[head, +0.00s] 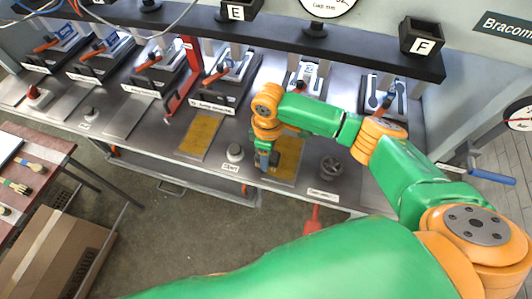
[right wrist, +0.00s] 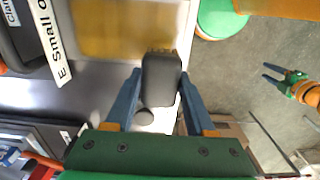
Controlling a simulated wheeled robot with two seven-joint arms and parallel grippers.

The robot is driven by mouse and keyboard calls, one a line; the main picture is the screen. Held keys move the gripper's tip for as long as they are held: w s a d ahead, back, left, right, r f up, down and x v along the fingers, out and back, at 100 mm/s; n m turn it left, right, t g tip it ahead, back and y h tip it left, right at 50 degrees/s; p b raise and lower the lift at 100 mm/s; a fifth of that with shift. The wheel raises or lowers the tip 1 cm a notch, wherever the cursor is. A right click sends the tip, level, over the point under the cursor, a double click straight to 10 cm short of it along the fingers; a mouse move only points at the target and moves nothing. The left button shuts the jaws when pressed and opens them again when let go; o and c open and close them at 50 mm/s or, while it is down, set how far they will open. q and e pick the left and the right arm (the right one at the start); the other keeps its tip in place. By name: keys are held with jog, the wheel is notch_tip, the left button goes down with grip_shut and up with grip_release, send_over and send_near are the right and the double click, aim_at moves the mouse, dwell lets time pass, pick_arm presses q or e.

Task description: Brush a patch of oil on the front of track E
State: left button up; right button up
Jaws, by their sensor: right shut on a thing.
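In the head view my right gripper (head: 265,163) points down at the left edge of the yellow oil patch (head: 288,157) on the steel in front of track E. In the right wrist view my right gripper (right wrist: 160,92) is shut on a dark grey brush (right wrist: 161,80). Its bristle end lies at the edge of the yellow patch (right wrist: 125,28); I cannot tell if it touches. The label "E Small..." (right wrist: 45,35) runs beside the patch. My left gripper (right wrist: 275,72), seen only in the right wrist view, is open and empty above the floor.
Another yellow patch (head: 201,135) lies in front of the track to the left. A round START button (head: 235,152) sits between the patches, and a dark knob (head: 331,167) stands to the right. Other brushes (head: 18,186) lie on the side table, above a cardboard box (head: 50,240).

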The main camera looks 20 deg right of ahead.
notch_tip(320, 180, up, 2)
jog(key=shift+a+r+p, duration=0.1)
jog(key=shift+r+p, duration=0.15)
jog(key=shift+p, duration=0.85)
jog(key=shift+w+r, duration=0.1)
jog(key=shift+w, duration=0.05)
jog(key=shift+r, duration=0.3)
jog(key=shift+s+r, duration=0.25)
jog(key=shift+r, duration=0.4)
pick_arm(q)
jog(key=r, duration=0.1)
jog(key=s+r, duration=0.1)
jog(key=shift+a+r, duration=0.15)
jog(key=shift+r, duration=0.15)
pick_arm(e)
jog(key=shift+w+f, duration=0.1)
jog(key=shift+w, duration=0.1)
jog(key=shift+s, duration=0.1)
